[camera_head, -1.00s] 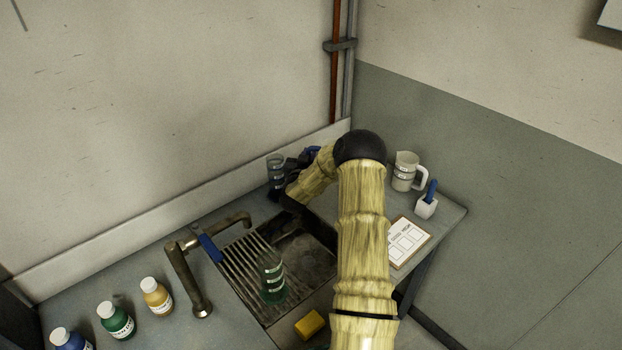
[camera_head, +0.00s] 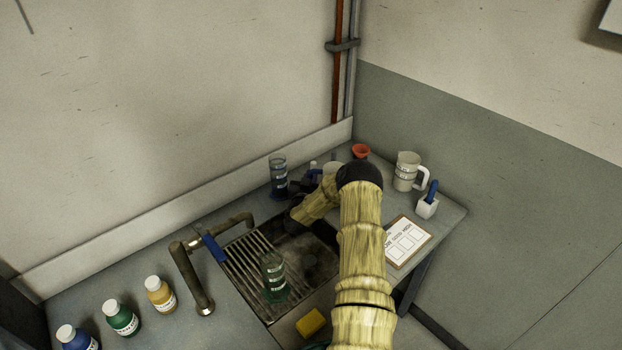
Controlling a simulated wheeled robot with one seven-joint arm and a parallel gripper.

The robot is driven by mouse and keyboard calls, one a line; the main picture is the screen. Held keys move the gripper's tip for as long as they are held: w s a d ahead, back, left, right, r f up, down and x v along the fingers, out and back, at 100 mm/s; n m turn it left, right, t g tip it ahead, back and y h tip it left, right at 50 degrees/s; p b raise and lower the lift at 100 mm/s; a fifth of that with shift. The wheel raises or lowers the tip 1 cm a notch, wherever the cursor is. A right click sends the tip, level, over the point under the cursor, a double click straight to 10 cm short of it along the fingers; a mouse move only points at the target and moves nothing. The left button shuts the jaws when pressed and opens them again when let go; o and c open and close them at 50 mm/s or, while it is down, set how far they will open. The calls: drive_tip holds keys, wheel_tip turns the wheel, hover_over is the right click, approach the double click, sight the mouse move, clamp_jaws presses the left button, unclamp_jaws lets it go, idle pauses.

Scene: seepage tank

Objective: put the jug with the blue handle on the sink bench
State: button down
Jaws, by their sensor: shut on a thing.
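My gripper (camera_head: 301,186) is dark and partly hidden by my forearm, over the back edge of the sink. It is shut on a blue handle (camera_head: 313,175). A small pale rim of the jug (camera_head: 330,167) shows just behind my arm. Most of this jug's body is hidden, so I cannot tell whether it touches the bench. The grey sink bench (camera_head: 237,204) runs along the wall, with bare top around the sink.
A jug with a white handle (camera_head: 406,171), a red funnel (camera_head: 360,151) and a blue-based cylinder (camera_head: 278,172) stand at the back. A green-based cylinder (camera_head: 273,272) is on the drain rack (camera_head: 245,265). A tap (camera_head: 188,270), a clipboard (camera_head: 407,242) and several bottles stand or lie around.

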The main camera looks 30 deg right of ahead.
drive_tip(key=shift+f, duration=0.45)
drive_tip(key=shift+f, duration=0.1)
drive_tip(key=c, duration=1.4)
unclamp_jaws()
drive_tip(key=b+v, duration=0.1)
drive_tip(key=v, duration=0.6)
drive_tip(key=shift+s+b, duration=0.25)
drive_tip(key=shift+b, duration=0.15)
drive_tip(key=shift+a, duration=0.3)
